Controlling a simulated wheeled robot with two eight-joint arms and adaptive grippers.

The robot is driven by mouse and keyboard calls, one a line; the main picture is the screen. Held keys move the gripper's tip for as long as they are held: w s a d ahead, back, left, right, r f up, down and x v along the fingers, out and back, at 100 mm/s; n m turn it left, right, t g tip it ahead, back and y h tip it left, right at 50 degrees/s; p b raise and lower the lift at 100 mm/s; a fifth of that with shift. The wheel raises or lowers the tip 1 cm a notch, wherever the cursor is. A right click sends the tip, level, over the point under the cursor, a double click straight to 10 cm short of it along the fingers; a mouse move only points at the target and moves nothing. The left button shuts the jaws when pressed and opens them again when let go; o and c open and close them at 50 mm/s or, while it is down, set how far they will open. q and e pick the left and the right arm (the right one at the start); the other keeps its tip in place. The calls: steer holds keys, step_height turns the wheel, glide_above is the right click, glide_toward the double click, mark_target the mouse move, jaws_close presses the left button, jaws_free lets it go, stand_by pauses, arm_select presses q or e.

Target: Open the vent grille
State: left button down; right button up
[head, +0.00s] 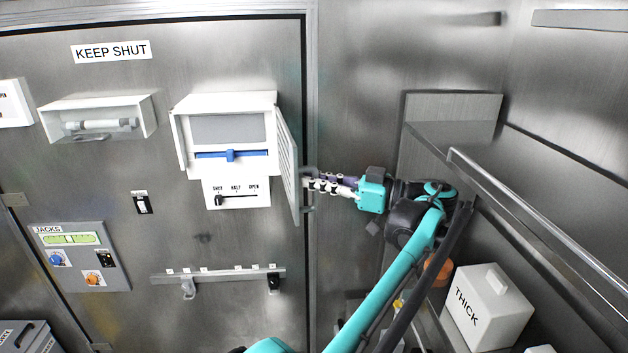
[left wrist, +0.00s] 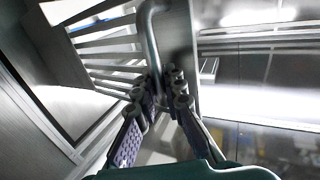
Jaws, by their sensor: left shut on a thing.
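The vent grille (head: 288,165) is a slatted metal door on the right side of a white wall box (head: 180,140). It stands swung out, roughly square to the wall, seen nearly edge-on. Its slats (left wrist: 112,48) also show in the left wrist view. A bar handle (head: 309,172) is on its outer face; the handle (left wrist: 149,38) runs down between my fingers in the left wrist view. My left gripper (head: 309,184) comes at it from the right and is shut on the handle; its fingertips (left wrist: 163,88) hide the grip point. My right gripper is not in view.
Inside the box are a grey panel and a blue slider (head: 230,155). A SHUT/HALF/OPEN lever panel (head: 238,199) sits below. A metal rail (head: 530,215) and a white THICK block (head: 490,306) stand right of my left arm. A hook rail (head: 218,276) is lower on the wall.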

arm_select(q)
steer(key=shift+r, duration=0.1)
steer(key=c, duration=1.7)
jaws_free()
steer(key=shift+o, duration=0.6)
steer(key=shift+w+a, duration=0.1)
steer(key=shift+a, duration=0.05)
steer(key=v, duration=0.7)
steer(key=shift+d, duration=0.2)
